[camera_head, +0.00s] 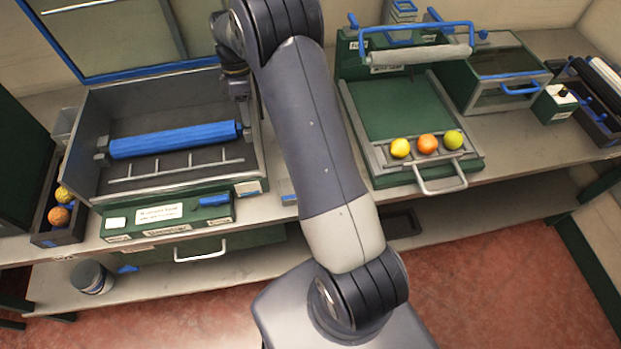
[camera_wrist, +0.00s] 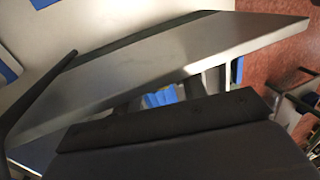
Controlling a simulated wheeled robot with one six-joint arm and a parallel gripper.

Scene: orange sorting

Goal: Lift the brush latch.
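The brush unit is an open grey box (camera_head: 88,125) at the left of the bench in the head view. A blue roller brush (camera_head: 175,140) lies across it, held at both ends. Which part is the brush latch I cannot tell for sure; a blue lever (camera_head: 215,200) sits on the green front panel. My gripper (camera_head: 240,98) points down at the box's right wall, near the roller's right end. Its fingertips are not clear there. In the wrist view, dark gripper parts fill the bottom, and a blue piece (camera_wrist: 160,96) shows behind a grey panel edge (camera_wrist: 150,60).
A green tray unit (camera_head: 400,105) with a yellow, an orange and a green fruit stands right of my arm. A dark bin (camera_head: 70,230) with oranges is at the far left. A raised blue-framed lid (camera_head: 120,40) stands behind the box.

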